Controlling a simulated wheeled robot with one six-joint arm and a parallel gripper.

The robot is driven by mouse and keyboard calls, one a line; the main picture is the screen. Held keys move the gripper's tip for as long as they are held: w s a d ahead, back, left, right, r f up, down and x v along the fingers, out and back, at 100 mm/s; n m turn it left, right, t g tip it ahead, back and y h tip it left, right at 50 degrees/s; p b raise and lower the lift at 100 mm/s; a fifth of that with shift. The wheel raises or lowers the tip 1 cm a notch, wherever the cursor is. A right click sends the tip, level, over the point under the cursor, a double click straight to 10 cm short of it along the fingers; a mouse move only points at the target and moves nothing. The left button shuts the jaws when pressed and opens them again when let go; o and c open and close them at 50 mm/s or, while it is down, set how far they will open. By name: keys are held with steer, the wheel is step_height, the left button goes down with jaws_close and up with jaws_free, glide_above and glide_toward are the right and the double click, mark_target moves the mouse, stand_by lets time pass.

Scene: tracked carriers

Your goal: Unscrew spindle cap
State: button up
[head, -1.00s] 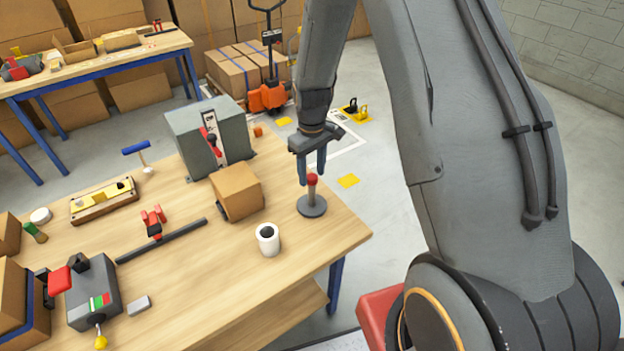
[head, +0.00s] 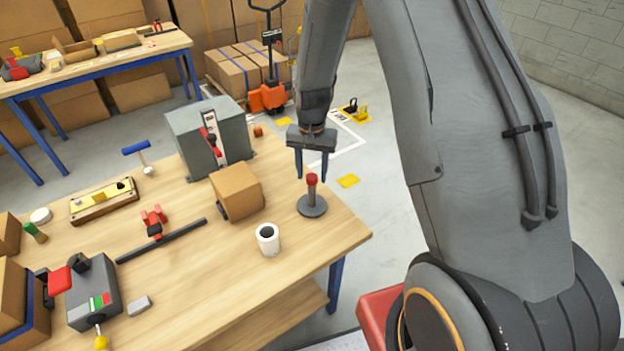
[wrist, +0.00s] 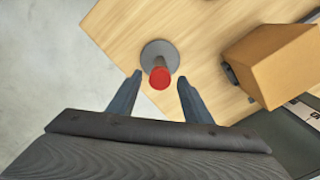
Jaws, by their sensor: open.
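The spindle stands upright on a round grey base (head: 313,206) near the right corner of the wooden table. Its red cap (head: 312,179) sits on top of the post. In the wrist view the red cap (wrist: 160,78) shows from above, in front of and between the lines of the two fingers. My gripper (head: 310,180) is open and empty, with its fingers pointing down. In the wrist view the fingers (wrist: 158,82) are spread wider than the cap, with no visible contact. The head view does not show clearly whether the fingertips are behind or level with the cap.
A cardboard box (head: 237,191) stands left of the spindle. A white roll or cup (head: 268,240) stands in front of it. A grey machine with a red lever (head: 208,135) is behind. Bare tabletop (head: 335,240) lies around the base on the right and front.

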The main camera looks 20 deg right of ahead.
steer(key=m, duration=0.8)
steer(key=shift+m, duration=0.3)
steer(key=c, duration=0.9)
steer(key=n, duration=0.9)
steer(key=shift+n, duration=0.4)
